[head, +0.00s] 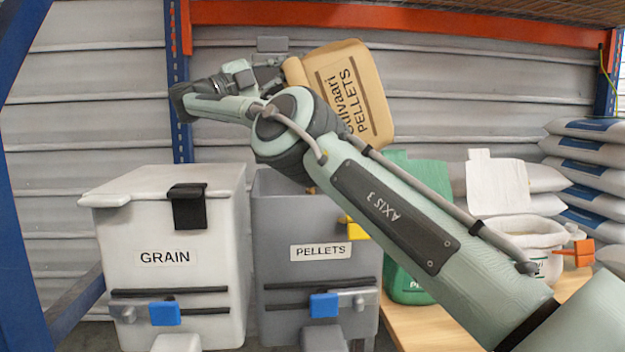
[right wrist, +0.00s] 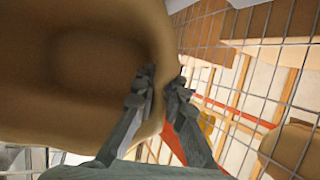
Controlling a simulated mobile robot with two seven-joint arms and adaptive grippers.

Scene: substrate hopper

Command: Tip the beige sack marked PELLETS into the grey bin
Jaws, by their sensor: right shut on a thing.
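The beige sack marked PELLETS (head: 352,95) is up in the air, tilted, above and behind the grey bin (head: 310,278), which also carries a PELLETS label. My right gripper (head: 268,70) is shut on the sack's upper left edge. In the right wrist view the fingers (right wrist: 164,88) pinch the rim of the sack (right wrist: 85,60), which fills the left of that view. No pellets are seen falling. My right arm crosses in front of the bin's upper right, and the bin's inside is mostly hidden. My left gripper is not in view.
A white GRAIN bin (head: 165,265) stands close left of the grey bin. On the right, a wooden surface (head: 425,330) holds a green sack (head: 405,285) and an open white sack (head: 518,232). Stacked sacks (head: 590,170) stand farther right. An orange rack beam (head: 420,20) runs overhead.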

